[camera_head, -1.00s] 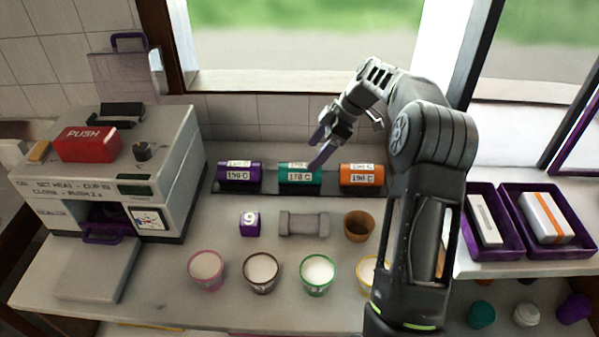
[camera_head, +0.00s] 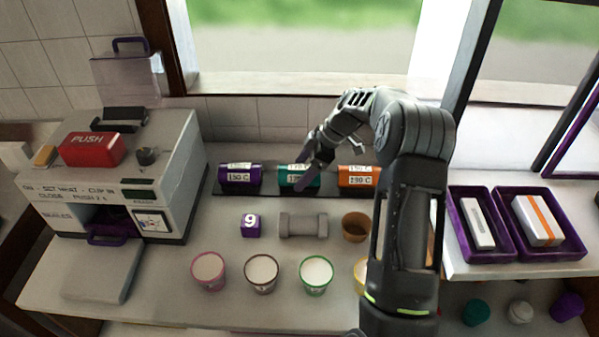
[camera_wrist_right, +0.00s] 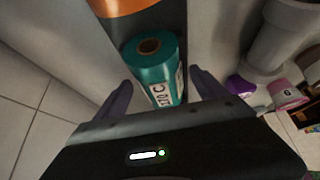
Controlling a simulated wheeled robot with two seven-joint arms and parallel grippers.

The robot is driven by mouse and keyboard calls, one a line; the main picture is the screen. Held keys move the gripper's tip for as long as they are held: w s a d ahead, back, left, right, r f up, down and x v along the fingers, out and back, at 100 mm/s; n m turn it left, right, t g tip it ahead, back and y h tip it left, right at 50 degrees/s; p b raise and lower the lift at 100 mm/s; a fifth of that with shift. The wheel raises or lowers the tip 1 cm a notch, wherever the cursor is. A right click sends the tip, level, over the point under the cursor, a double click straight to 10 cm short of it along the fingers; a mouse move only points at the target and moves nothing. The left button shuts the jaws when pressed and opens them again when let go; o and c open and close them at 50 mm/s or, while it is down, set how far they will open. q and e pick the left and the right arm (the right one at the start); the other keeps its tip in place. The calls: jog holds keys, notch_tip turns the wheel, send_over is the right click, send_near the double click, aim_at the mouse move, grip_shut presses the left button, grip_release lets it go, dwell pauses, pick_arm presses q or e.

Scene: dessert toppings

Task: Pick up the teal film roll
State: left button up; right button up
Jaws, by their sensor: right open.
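The teal film roll (camera_head: 290,179) lies on a dark rack at the back of the counter, between a purple roll (camera_head: 239,178) and an orange roll (camera_head: 357,177). Its right part is partly covered by my right gripper (camera_head: 309,172). My left gripper is not in view.
A sealing machine (camera_head: 110,180) with a red PUSH button stands at the left. In front of the rack are a purple 9 cube (camera_head: 250,225), a grey spool-shaped piece (camera_head: 303,225), a brown cup (camera_head: 355,227) and several filled cups. Purple trays (camera_head: 501,256) sit at the right.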

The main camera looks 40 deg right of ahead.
jog(key=shift+c, duration=0.4)
grip_shut()
dwell(0.9)
